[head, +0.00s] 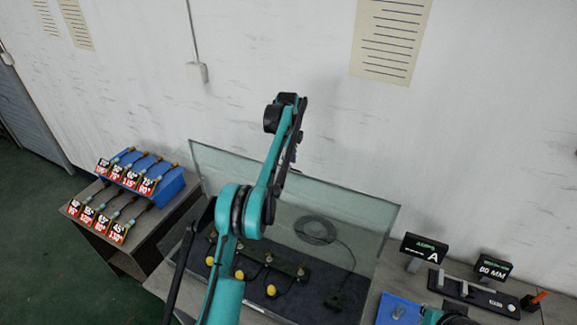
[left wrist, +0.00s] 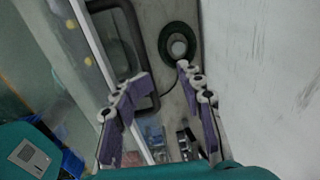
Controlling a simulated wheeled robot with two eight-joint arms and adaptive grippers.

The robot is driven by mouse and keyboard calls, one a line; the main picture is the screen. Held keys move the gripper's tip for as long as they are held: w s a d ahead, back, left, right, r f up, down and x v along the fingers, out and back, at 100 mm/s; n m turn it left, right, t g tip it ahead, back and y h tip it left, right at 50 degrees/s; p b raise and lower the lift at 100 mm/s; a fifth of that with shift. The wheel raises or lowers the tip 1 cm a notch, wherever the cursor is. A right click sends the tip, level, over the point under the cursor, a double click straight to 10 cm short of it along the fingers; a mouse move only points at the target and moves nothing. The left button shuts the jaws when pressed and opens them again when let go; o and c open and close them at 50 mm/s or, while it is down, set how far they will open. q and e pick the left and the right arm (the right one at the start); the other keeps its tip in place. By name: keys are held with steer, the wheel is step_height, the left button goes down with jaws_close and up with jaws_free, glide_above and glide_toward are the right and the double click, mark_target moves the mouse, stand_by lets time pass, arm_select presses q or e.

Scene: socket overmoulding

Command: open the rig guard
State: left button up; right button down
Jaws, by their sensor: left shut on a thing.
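The rig guard (head: 345,205) is a large clear panel around the dark rig bed (head: 315,290). Its upper edge slopes from upper left to right in the head view. I cannot tell its exact hinge angle. My left arm reaches up across it, and my left gripper (head: 288,165) is near the upper edge, largely hidden by the arm. In the left wrist view the purple-padded fingers (left wrist: 157,88) stand apart, shut on what seems to be part of the guard; the contact itself is unclear. A pale straight edge runs past the left finger there. My right gripper is not in view.
A blue rack (head: 165,190) with labelled tools stands left. Signs (head: 424,247), a blue tray (head: 398,310) and a black fixture (head: 475,292) are right. The wall is close behind.

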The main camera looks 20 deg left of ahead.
arm_select(q)
steer(key=r, duration=0.3)
steer(key=s+r, duration=0.1)
steer(key=r, duration=0.2)
steer(key=shift+s, duration=0.1)
steer(key=shift+r, duration=0.1)
steer(key=shift+a, duration=0.1)
